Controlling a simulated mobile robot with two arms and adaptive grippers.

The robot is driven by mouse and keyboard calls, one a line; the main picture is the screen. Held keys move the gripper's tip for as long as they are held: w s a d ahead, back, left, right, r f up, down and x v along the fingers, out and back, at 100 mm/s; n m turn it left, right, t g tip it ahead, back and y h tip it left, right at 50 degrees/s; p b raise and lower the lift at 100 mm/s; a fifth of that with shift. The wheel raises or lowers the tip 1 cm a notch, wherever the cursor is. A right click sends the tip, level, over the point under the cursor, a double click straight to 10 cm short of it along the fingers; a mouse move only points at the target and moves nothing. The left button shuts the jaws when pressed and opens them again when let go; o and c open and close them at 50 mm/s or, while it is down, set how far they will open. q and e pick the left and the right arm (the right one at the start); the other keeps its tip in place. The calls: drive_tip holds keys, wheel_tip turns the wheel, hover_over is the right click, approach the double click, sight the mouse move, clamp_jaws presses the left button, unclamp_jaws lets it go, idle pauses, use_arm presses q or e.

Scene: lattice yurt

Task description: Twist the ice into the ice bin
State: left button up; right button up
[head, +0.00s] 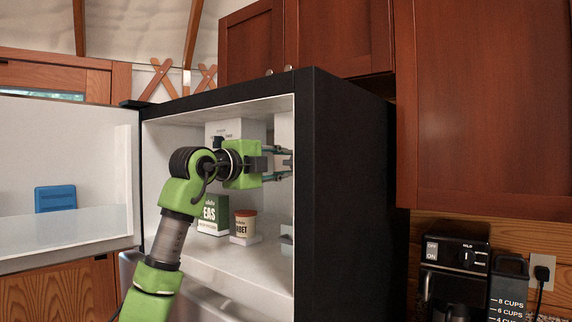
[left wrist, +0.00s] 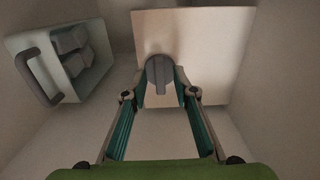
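My left gripper (head: 286,165) reaches into the open freezer compartment near its right wall. In the left wrist view its two teal fingers (left wrist: 160,97) stand apart. A grey round knob (left wrist: 158,72) on a pale square panel (left wrist: 215,45) lies between and just beyond the fingertips. I cannot tell whether the fingers touch it. The ice bin (left wrist: 20,46), a pale open box with a dark handle, is at the left of the left wrist view. Several grey ice cubes (left wrist: 72,50) lie in it. My right gripper is not in view.
The freezer door (head: 75,135) stands open at the left, with a blue pack (head: 55,198) on it. A green-and-white box (head: 210,214) and a red-lidded tub (head: 245,224) stand on the freezer floor below my arm. A coffee maker (head: 455,265) is outside, right.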

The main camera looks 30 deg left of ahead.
use_arm(q)
drive_tip(key=s+a, duration=0.1)
drive_tip(key=s, duration=1)
drive_tip(key=shift+s, duration=0.2)
